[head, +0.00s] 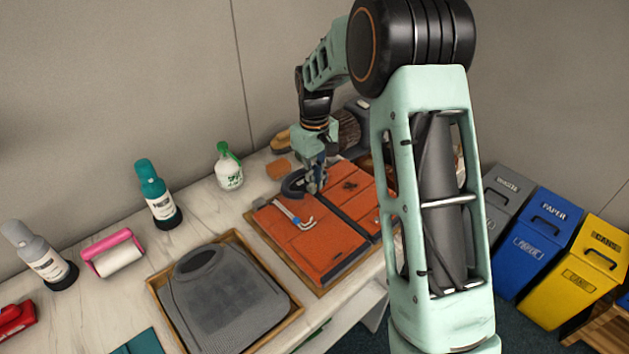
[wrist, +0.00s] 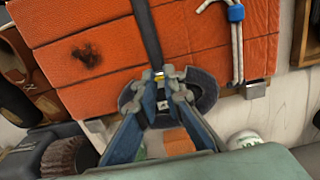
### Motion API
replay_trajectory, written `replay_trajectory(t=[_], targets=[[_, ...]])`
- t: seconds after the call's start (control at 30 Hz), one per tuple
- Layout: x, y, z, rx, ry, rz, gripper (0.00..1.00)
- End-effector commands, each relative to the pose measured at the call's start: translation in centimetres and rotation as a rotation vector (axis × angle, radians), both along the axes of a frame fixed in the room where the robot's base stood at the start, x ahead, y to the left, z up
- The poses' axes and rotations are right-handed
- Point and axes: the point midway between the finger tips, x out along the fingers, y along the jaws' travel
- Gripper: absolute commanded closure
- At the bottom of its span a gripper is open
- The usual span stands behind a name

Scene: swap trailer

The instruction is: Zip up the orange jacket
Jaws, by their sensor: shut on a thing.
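The orange jacket (head: 311,243) lies flat in a wooden tray, its dark collar toward the wall; it also shows in the wrist view (wrist: 110,30). A dark zip strip (wrist: 146,35) runs down its middle between the two orange halves; I cannot tell whether the teeth meet along it. My gripper (head: 314,186) is at the collar end of the strip. In the wrist view my gripper (wrist: 164,82) is shut on a small piece there, apparently the zip pull, mostly hidden by the fingers. A yellowish bit shows at the fingertips.
A grey garment (head: 222,297) lies in another wooden tray (head: 158,281) at the front left. A green-topped bottle (head: 229,169), a teal bottle (head: 158,195) and a pink lint roller (head: 113,254) stand or lie along the wall. A brush (wrist: 68,158) is close beside my gripper.

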Motion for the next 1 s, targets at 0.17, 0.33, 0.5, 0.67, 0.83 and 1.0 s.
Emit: replay_trajectory(t=[0.17,0.33,0.5,0.67,0.83,1.0], targets=[[0.4,0.2,0.2,0.005,-0.011,0.002,0.80],[0.2,0.2,0.1,0.002,-0.007,0.001,0.73],[0.1,0.1,0.0,0.002,-0.004,0.001,0.73],[0.1,0.1,0.7,0.002,-0.005,0.000,0.73],[0.3,0.1,3.2,0.003,-0.010,0.001,0.73],[0.3,0.1,5.8,0.003,-0.011,0.001,0.73]])
